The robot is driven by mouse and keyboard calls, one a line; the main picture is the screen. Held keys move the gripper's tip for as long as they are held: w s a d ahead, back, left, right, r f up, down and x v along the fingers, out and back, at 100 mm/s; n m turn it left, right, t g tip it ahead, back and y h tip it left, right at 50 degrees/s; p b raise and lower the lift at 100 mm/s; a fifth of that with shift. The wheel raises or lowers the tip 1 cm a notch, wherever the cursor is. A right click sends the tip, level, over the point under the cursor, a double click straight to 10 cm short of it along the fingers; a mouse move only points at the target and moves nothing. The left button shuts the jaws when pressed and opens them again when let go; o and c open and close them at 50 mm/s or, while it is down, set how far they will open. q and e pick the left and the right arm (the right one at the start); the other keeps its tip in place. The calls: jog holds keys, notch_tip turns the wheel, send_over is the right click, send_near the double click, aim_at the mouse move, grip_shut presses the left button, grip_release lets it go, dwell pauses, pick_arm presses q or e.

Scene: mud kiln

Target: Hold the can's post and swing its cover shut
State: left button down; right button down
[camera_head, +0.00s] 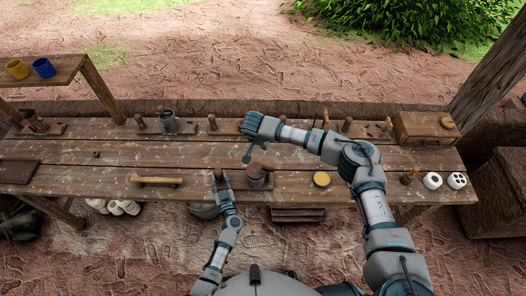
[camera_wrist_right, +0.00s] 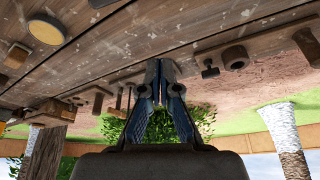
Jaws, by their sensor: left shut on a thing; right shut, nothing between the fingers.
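A small can (camera_head: 256,179) stands on a board near the front edge of the bench. A brown round piece, perhaps its cover, shows at its top; how far open it is I cannot tell. My left gripper (camera_head: 220,177) is beside the can on its left, shut on a short brown upright piece that looks like the post, mostly hidden by the fingers. My right gripper (camera_head: 247,156) reaches across from the right and hangs above and just left of the can, shut and empty. The right wrist view shows its closed fingers (camera_wrist_right: 160,75), with no can visible there.
A wooden-handled bar (camera_head: 157,180) lies left of my left gripper. A yellow-topped disc (camera_head: 321,179) and white cups (camera_head: 432,181) are to the right. A grey can (camera_head: 169,122), pegs and a wooden box (camera_head: 425,127) line the back. The bench middle is mostly clear.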

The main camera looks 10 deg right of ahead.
aim_at(260, 169)
pick_arm(q)
jog(key=shift+d+f, duration=0.1)
jog(key=shift+d, duration=0.15)
jog(key=shift+a, duration=0.1)
pick_arm(e)
notch_tip(260, 169, down, 8)
jog(key=s, duration=0.1)
jog(key=shift+a+f, duration=0.15)
jog(key=shift+s+a+n, duration=0.4)
jog(key=shift+n, duration=0.1)
jog(key=shift+s+a+n+y, duration=0.15)
jog(key=shift+n+y, duration=0.15)
